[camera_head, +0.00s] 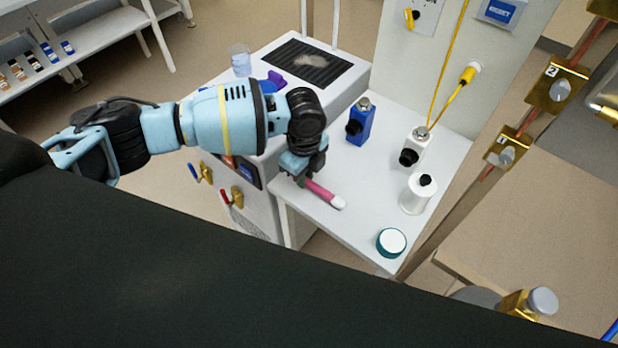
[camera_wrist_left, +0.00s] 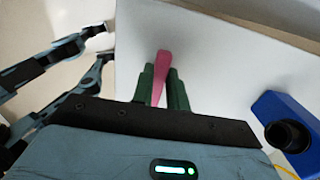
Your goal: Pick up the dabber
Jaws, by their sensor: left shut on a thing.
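The dabber (camera_head: 322,193) is a pink stick with a white end, on or just above the white side table. My left gripper (camera_head: 302,176) is at its far-left end in the head view. In the left wrist view the pink dabber (camera_wrist_left: 162,68) stands between the two green fingers of my left gripper (camera_wrist_left: 164,85), which are shut on it. I cannot tell whether the dabber still touches the table. My right gripper is not in view.
On the white table (camera_head: 350,235) stand a blue bottle (camera_head: 361,124), a white bottle (camera_head: 414,150), a white round container (camera_head: 417,195) and a teal-rimmed jar (camera_head: 391,242). A copper pipe (camera_head: 523,122) and a panel with yellow cords (camera_head: 452,90) stand at the right.

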